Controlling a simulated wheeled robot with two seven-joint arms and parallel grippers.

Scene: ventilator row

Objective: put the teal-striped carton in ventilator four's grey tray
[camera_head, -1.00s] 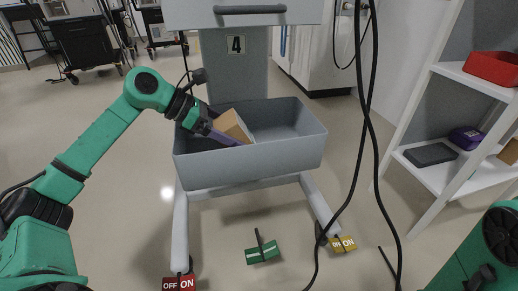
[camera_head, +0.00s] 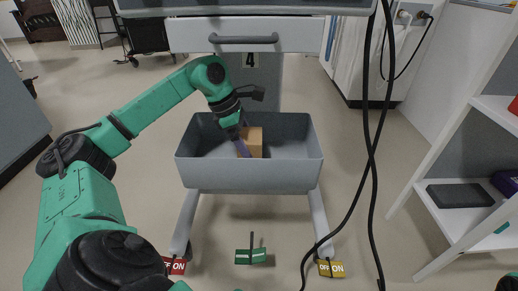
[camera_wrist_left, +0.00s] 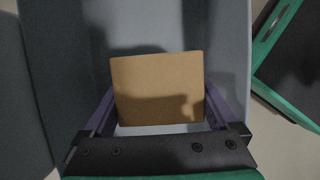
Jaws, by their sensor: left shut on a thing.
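A plain brown carton (camera_head: 253,140) is inside the grey tray (camera_head: 250,178) under the plate marked 4 (camera_head: 250,60). My left gripper (camera_head: 243,148) reaches down into the tray and is shut on the carton. In the left wrist view the carton (camera_wrist_left: 158,88) shows a brown face between the two purple fingers (camera_wrist_left: 160,108). No teal stripe shows on the visible faces. Whether the carton touches the tray floor cannot be told. My right gripper is out of view.
Black cables (camera_head: 366,150) hang in front, right of the tray. A white shelf unit (camera_head: 450,190) with a dark flat item (camera_head: 460,195) stands at the right. Red, green (camera_head: 250,256) and yellow (camera_head: 331,269) tags are below the tray. The tray's right side is empty.

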